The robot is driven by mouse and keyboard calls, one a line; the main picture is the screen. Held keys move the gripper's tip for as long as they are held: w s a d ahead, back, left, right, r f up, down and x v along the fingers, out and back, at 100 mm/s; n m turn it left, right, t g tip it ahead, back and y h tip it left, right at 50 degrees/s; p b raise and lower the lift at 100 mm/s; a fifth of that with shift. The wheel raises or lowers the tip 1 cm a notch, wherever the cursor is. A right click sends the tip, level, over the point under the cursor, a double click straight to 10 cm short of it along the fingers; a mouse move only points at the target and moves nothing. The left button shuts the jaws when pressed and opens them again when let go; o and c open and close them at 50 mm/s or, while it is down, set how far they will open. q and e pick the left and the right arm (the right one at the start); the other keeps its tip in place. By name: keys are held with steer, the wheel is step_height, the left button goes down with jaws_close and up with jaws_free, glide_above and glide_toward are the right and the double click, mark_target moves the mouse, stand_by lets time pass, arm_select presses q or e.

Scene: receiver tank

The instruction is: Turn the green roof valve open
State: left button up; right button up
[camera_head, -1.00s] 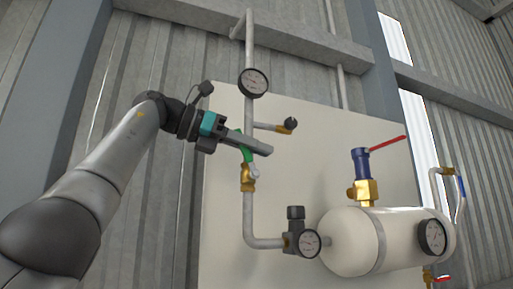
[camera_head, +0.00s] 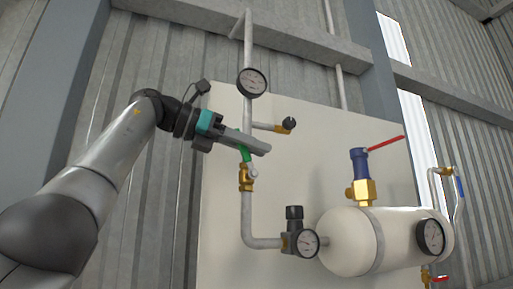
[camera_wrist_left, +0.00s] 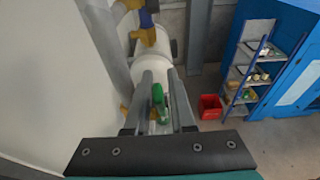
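The green valve handle (camera_head: 244,154) sits on a brass valve body (camera_head: 246,178) on the vertical pipe, left of the tank. It leans up and to the left. My left gripper (camera_head: 262,148) reaches across the handle from the left, its fingers hiding the upper part. In the left wrist view the green handle (camera_wrist_left: 158,97) stands between the two fingers of the left gripper (camera_wrist_left: 160,76). The fingers are apart, with a visible gap on the handle's right side. Contact on its left side cannot be told. My right gripper is not in view.
A gauge (camera_head: 252,82) is above the handle, and a brass-ended branch pipe (camera_head: 284,127) is close by. The white tank (camera_head: 352,242) carries a blue valve with a red lever (camera_head: 386,144). The wrist view also shows a red crate (camera_wrist_left: 211,107) and shelf (camera_wrist_left: 250,75).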

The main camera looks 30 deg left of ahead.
arm_select(q)
steer(key=v, duration=0.7)
